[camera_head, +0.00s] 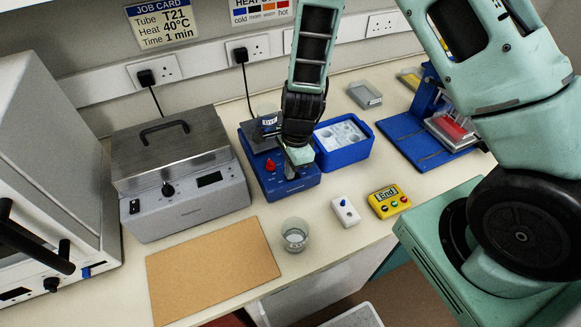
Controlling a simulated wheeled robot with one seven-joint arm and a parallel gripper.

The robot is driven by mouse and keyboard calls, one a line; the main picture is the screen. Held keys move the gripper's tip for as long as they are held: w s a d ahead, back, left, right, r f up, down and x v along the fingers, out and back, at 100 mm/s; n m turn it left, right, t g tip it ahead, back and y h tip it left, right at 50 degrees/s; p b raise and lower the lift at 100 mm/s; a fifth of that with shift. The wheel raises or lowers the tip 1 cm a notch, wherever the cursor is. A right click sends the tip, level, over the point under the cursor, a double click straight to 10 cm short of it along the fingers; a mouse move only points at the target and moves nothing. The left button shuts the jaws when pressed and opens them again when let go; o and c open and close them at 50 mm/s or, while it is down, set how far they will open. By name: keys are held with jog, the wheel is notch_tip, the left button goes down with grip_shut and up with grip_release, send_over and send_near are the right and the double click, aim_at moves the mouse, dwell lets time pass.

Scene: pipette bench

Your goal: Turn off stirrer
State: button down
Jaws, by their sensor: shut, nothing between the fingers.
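The stirrer appears to be the blue box-shaped device (278,186) in the middle of the bench, with a red knob (270,165) on its front left. A small labelled beaker (267,112) stands at its back, partly behind my arm. My gripper (290,172) is shut and empty at the front right of the device, just right of the red knob. It hides part of the device's front panel. I cannot tell whether the fingertips touch the panel.
A grey lidded bath (190,208) stands left of the device. A blue ice box (343,157) stands close on the right. A glass beaker (295,236), a white switch box (346,212) and a yellow timer (388,202) reading "End" stand in front. A brown mat (211,268) lies front left.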

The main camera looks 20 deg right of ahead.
aim_at(298, 174)
jog(key=shift+s+d+f, duration=0.1)
jog(key=shift+f, duration=0.15)
jog(key=shift+d+r, duration=0.1)
jog(key=shift+d, duration=0.6)
jog(key=shift+r+p, duration=0.35)
jog(key=shift+r, duration=0.1)
jog(key=r+p, duration=0.3)
jog(key=r, duration=0.1)
jog(key=shift+d, duration=0.3)
notch_tip(298, 174, up, 9)
jog(key=d+b, duration=0.1)
jog(key=shift+b, duration=0.4)
